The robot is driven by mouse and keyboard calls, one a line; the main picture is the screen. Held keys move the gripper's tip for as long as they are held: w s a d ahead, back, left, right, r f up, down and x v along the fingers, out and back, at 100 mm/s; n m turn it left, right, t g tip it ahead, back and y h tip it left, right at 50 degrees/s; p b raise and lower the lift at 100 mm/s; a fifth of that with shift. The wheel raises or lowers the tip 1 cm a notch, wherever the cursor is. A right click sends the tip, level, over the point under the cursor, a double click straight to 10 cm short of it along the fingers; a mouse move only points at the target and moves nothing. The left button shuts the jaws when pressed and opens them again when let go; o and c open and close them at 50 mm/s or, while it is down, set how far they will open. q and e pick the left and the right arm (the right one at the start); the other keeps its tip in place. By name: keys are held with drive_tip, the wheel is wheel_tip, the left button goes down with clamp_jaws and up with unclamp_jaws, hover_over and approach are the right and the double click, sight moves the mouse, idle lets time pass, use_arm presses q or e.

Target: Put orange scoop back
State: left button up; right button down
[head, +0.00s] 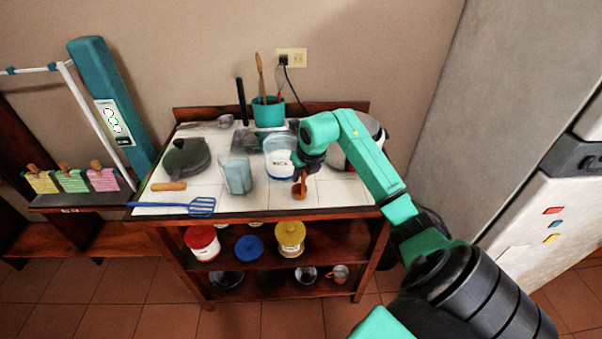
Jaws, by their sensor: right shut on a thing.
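The orange scoop (299,189) is at the front right part of the tiled counter top, just below my right gripper (303,171). My right gripper is shut on the scoop, and its fingers hide the upper part of it. Whether the scoop touches the tiles cannot be told. A clear container (279,148) with a white label stands directly behind and left of the gripper. My left gripper is not in view.
A teal utensil pot (268,111) stands behind. Lower shelves hold a red-and-white tub (202,243) and a yellow jar (290,238).

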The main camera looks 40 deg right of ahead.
drive_tip(key=c, duration=1.2)
unclamp_jaws()
drive_tip(key=shift+a+f, duration=0.1)
drive_tip(key=o, duration=0.4)
drive_tip(key=shift+o, duration=0.2)
drive_tip(key=shift+r, duration=0.25)
drive_tip(key=b+v, duration=0.2)
drive_tip(key=v, duration=1)
drive_tip(key=shift+f, duration=0.1)
